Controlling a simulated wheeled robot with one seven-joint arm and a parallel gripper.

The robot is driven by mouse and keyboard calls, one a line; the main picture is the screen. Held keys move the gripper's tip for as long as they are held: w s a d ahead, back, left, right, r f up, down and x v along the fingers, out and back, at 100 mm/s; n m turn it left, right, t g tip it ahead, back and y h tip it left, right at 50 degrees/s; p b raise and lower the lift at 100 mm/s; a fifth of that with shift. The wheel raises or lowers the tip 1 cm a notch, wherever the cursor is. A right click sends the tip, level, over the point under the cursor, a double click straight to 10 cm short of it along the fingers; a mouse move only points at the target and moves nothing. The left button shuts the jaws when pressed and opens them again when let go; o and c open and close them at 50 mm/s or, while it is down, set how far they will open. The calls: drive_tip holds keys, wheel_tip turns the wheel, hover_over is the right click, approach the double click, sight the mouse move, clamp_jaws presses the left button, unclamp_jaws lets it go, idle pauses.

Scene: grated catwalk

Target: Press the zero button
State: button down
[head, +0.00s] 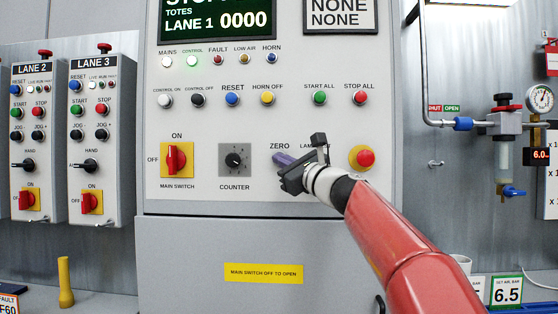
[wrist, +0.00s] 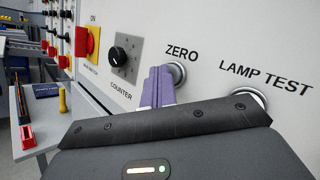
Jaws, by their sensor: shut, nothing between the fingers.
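The zero button (wrist: 178,72) shows in the wrist view as a round metal-rimmed button under the word ZERO. Its left part is hidden by my purple fingers. My gripper (wrist: 157,73) is shut and empty, its fingertips at the button's left side. I cannot tell whether they touch the button or the panel. In the head view my gripper (head: 278,159) is just below the ZERO label (head: 280,147) and hides the button.
The grey panel (head: 210,130) carries a counter dial (head: 235,159) left of my gripper and a red stop button (head: 364,158) on yellow to the right. The lamp test button (wrist: 250,95) is partly hidden by my gripper's body. Rows of coloured buttons sit above.

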drive_tip(key=shift+s+f+b, duration=0.1)
drive_tip(key=shift+s+b, duration=0.4)
drive_tip(key=shift+s, duration=0.45)
drive_tip(key=shift+s+a+b, duration=0.1)
drive_tip(key=shift+s+b, duration=1.1)
drive_tip(key=shift+s, duration=1.35)
drive_tip(key=s+d+f+n+g+h, duration=0.3)
drive_tip(key=s+f+n, duration=0.4)
drive_tip(key=s+f, duration=0.4)
drive_tip(key=s+d+f+n+g+h, duration=0.4)
drive_tip(key=s+f, duration=0.7)
drive_tip(key=f, duration=0.9)
drive_tip(key=s+d+f+n+g+h, duration=0.3)
drive_tip(key=s+d+f+n+h, duration=0.4)
drive_tip(key=f, duration=0.8)
drive_tip(key=s+d+n, duration=0.3)
drive_tip(key=s+n, duration=0.1)
drive_tip(key=shift+f+g, duration=0.3)
drive_tip(key=shift+f, duration=0.05)
